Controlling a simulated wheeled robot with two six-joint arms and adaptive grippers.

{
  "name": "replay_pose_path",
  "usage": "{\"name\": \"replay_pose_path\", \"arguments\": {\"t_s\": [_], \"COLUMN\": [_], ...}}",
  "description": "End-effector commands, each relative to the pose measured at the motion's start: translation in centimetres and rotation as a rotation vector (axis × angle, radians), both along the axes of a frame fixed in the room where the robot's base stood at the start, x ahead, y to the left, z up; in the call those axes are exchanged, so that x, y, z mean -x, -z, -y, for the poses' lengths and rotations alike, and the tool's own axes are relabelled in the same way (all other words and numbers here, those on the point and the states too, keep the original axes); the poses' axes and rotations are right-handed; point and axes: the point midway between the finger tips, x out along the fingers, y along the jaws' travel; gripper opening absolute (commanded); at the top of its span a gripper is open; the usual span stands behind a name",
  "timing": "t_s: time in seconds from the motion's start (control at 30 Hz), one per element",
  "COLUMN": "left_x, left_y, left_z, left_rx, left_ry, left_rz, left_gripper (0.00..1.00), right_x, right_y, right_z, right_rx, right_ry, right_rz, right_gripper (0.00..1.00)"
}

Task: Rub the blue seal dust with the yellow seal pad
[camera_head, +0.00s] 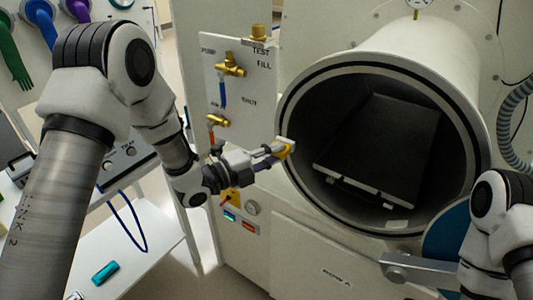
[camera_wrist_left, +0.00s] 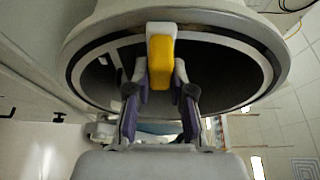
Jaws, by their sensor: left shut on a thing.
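The yellow seal pad (camera_head: 288,149) is a small block with a pale face. In the left wrist view the yellow pad (camera_wrist_left: 160,62) stands between the fingertips. My left gripper (camera_head: 277,153) is shut on it, at the left rim of the round chamber opening. The left gripper (camera_wrist_left: 161,82) also shows in the wrist view. The dark seal ring (camera_head: 299,88) runs around the opening; the pad overlaps its left side in view, but I cannot tell if they touch. I cannot make out any blue dust. My right gripper is out of view.
The open chamber holds a dark tray (camera_head: 377,150). A valve panel (camera_head: 230,90) with brass fittings stands left of the opening. A blue round door (camera_head: 447,238) with a grey bar is at lower right. A teal object (camera_head: 105,272) lies on the white bench (camera_head: 140,265).

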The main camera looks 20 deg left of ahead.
Motion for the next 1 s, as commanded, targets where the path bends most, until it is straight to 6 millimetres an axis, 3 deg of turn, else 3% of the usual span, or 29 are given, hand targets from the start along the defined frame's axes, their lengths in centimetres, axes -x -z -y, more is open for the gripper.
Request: {"name": "replay_pose_path", "arguments": {"t_s": [0.27,0.63,1.0], "left_x": [0.1,-1.1,-1.4], "left_y": [-1.3,-1.2,-2.5], "left_z": [-0.3,-3.7,-3.6], "left_rx": [-0.001,0.002,-0.001], "left_ry": [0.000,-0.002,0.001], "left_rz": [0.002,0.002,0.002], "left_gripper": [0.00,0.00,0.00], "right_x": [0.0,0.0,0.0], "right_y": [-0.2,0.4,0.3], "right_z": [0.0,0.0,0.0], "right_rx": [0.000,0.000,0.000], "right_ry": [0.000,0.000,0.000], "right_rz": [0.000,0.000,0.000], "right_gripper": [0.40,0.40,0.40]}}
